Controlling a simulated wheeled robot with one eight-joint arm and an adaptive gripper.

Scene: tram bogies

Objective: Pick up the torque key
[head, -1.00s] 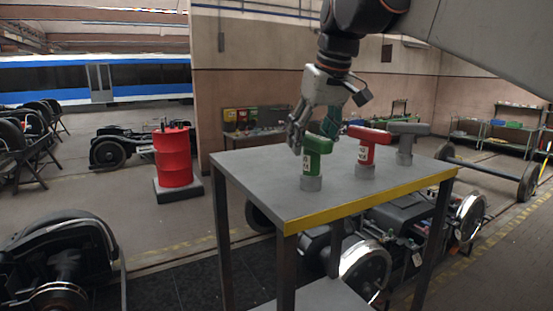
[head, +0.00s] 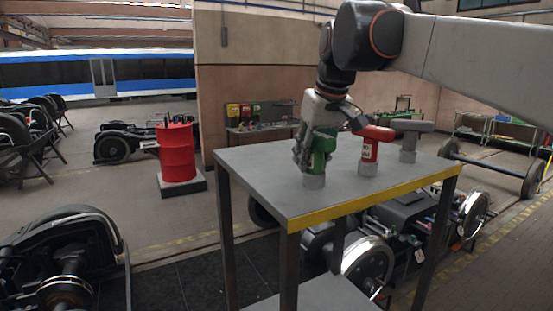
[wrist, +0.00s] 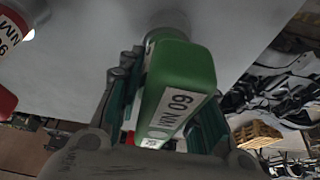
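The green torque key (head: 320,160) stands upright in a grey round base on the table (head: 262,190), left of the other two keys. In the wrist view my gripper (wrist: 165,100) looks open, with a narrow gap beside the handle at left. Contact on the right side is hard to tell. My gripper hides much of the key in the head view.
A red key (head: 369,150) stands close to the right of the green one; its label (wrist: 14,32) shows in the wrist view. A grey key (head: 409,138) stands farther right. The table's left part is clear. Bogie parts (head: 385,245) lie beyond and below the table.

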